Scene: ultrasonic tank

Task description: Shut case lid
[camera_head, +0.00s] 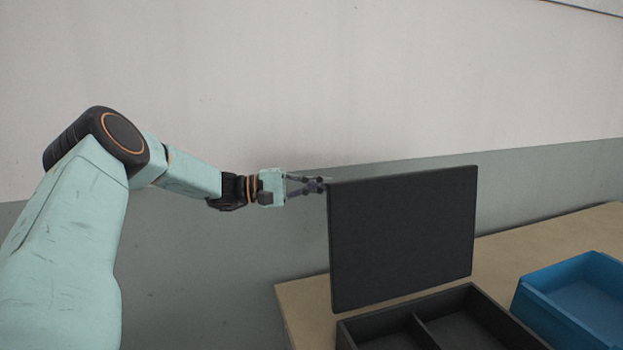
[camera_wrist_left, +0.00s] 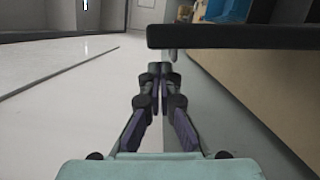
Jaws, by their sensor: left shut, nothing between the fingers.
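The black case (camera_head: 440,322) sits on the wooden table with its lid (camera_head: 403,238) standing upright, open, at the back. The case's inside shows divided compartments, cut off by the lower frame edge. My left gripper (camera_head: 318,185) is shut and empty at the lid's upper left edge, its tips close to the corner; I cannot tell whether they touch. In the left wrist view the shut fingers (camera_wrist_left: 158,72) point forward, and the lid's dark edge (camera_wrist_left: 230,37) runs across to the right just beyond them. My right gripper is not in view.
A blue bin (camera_head: 575,295) stands on the table right of the case. The wooden table (camera_head: 550,232) has bare surface behind the bin. A grey and white wall (camera_head: 300,90) rises behind. The space left of the table is open.

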